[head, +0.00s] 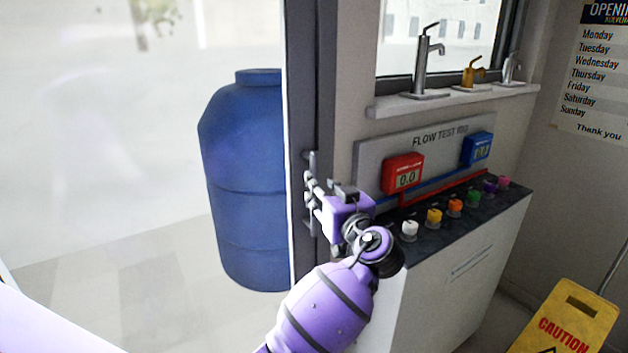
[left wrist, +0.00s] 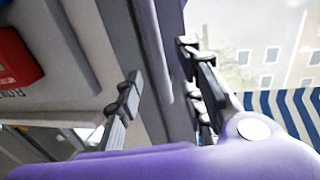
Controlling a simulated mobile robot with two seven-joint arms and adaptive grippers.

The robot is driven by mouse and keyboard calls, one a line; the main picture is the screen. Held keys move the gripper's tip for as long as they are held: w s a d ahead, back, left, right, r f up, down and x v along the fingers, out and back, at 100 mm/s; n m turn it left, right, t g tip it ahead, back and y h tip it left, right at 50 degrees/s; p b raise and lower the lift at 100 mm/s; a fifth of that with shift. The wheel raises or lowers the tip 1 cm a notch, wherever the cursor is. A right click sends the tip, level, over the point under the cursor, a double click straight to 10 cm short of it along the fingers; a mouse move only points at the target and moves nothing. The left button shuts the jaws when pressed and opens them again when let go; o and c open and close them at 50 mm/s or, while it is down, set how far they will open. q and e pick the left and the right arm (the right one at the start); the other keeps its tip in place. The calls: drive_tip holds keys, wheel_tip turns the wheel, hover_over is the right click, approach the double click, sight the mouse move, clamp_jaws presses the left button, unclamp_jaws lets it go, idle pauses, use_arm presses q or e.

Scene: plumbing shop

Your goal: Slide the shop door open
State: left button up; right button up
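The shop door's dark upright frame (head: 310,90) stands at the middle of the head view, with glass to its left. A short grey upright handle (head: 311,160) is on this frame, partly hidden behind my gripper. My left gripper (head: 313,197) is at the handle. In the left wrist view its fingers (left wrist: 160,64) are spread, one on each side of the grey handle bar (left wrist: 152,45). I see space between the left finger and the bar; I cannot tell whether the other finger touches. My right gripper is in neither view.
A blue barrel (head: 243,180) stands behind the glass. Right of the frame is a flow test bench (head: 455,275) with coloured knobs and red and blue meters. Taps (head: 424,65) stand on the sill above. A yellow caution sign (head: 570,318) is at lower right.

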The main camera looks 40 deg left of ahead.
use_arm(q)
drive_tip(key=x, duration=0.6)
drive_tip(key=shift+p, duration=0.35)
drive_tip(key=shift+w, duration=0.1)
clamp_jaws()
